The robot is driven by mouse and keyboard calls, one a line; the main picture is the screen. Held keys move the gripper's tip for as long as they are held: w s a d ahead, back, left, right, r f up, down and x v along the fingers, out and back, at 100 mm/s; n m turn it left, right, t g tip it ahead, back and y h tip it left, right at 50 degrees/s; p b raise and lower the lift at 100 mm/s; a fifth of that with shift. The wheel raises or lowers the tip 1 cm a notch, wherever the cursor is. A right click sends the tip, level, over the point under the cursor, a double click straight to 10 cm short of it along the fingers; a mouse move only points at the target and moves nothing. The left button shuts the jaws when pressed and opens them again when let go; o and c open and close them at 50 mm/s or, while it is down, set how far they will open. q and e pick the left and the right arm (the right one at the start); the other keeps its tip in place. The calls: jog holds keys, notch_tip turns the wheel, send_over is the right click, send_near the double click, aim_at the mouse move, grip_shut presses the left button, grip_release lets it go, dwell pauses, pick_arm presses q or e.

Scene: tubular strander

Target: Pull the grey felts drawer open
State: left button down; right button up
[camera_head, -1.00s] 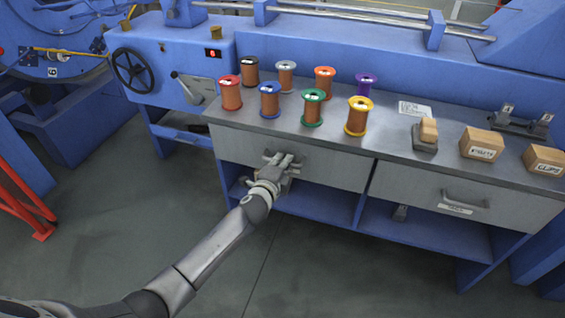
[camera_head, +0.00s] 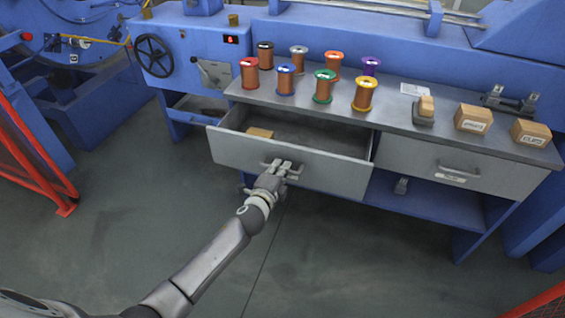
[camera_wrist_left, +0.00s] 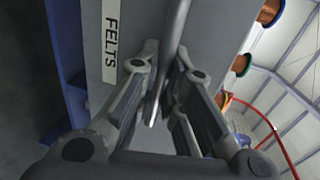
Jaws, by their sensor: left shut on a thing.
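The grey felts drawer (camera_head: 325,170) is the left one under the bench top, and it stands pulled out with its inside showing. A tan block-like item (camera_head: 260,133) lies inside at its left. My left gripper (camera_head: 282,168) is shut on the drawer's bar handle (camera_head: 294,173) at the front face. In the left wrist view the handle (camera_wrist_left: 178,30) runs between the fingers (camera_wrist_left: 165,85), beside a white label reading FELTS (camera_wrist_left: 109,40). My right gripper is not in view.
Several coloured wire spools (camera_head: 323,88) stand on the bench top above the drawer. A second grey drawer (camera_head: 450,165) at the right is closed. Wooden boxes (camera_head: 473,120) sit at the bench's right. Floor (camera_head: 330,260) in front is clear. A red guard (camera_head: 35,160) stands at far left.

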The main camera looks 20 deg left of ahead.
pick_arm(q)
jog(key=shift+f+v, duration=0.2)
jog(key=shift+v, duration=0.9)
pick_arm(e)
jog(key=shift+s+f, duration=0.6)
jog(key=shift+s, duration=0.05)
pick_arm(q)
jog(key=c, duration=1.5)
grip_release()
jog(key=v, duration=1.2)
